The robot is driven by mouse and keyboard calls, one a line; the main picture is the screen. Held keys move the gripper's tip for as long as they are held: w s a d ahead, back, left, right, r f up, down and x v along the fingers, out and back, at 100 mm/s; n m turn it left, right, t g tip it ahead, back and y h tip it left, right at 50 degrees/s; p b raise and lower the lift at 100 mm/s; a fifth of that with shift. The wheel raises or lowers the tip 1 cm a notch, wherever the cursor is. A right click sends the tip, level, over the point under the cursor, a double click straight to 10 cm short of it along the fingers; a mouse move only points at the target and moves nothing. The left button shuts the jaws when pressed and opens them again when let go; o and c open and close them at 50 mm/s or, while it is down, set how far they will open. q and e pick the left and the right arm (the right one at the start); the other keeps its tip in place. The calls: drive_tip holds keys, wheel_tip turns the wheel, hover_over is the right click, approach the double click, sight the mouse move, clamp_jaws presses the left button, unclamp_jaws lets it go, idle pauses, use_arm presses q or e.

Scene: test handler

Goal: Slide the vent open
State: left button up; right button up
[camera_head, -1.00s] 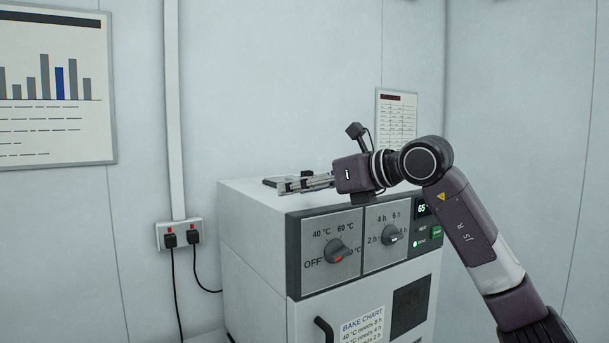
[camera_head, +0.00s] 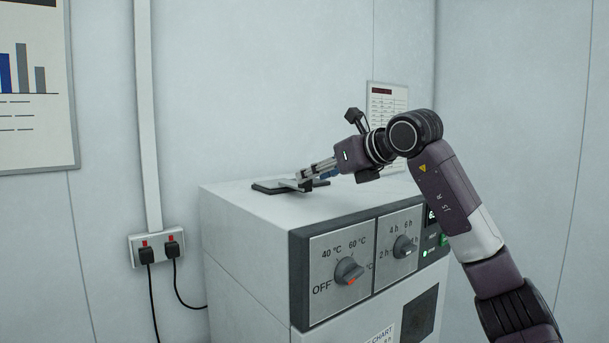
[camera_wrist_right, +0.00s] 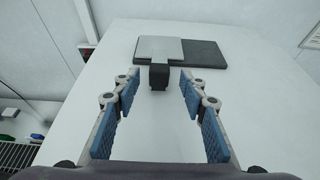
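The vent lies on top of the white oven (camera_head: 260,215). It has a dark flat base (camera_wrist_right: 206,54), a light grey sliding plate (camera_wrist_right: 160,48) over the base's left part in the right wrist view, and a black knob (camera_wrist_right: 159,77) on the plate's near edge. In the head view the vent (camera_head: 268,187) is partly hidden by my fingers. My right gripper (camera_head: 306,179) is open and low over the oven top at the vent. In the right wrist view the knob sits between the lines of the open fingers (camera_wrist_right: 159,86), near their tips, with a gap each side.
The oven front has a temperature knob (camera_head: 348,271) and a time knob (camera_head: 404,246). A wall socket (camera_head: 157,248) with two plugs is at the left. A notice (camera_head: 387,98) hangs on the wall behind. The oven top around the vent is clear.

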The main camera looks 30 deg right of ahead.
drive_tip(key=p+x, duration=0.1)
drive_tip(key=x, duration=0.3)
drive_tip(key=shift+w+a, duration=0.1)
drive_tip(key=shift+w+f, duration=0.25)
drive_tip(key=shift+w, duration=0.05)
drive_tip(key=shift+s+r, duration=0.1)
drive_tip(key=shift+s, duration=0.05)
use_arm(q)
drive_tip(key=shift+r, duration=0.7)
use_arm(e)
clamp_jaws()
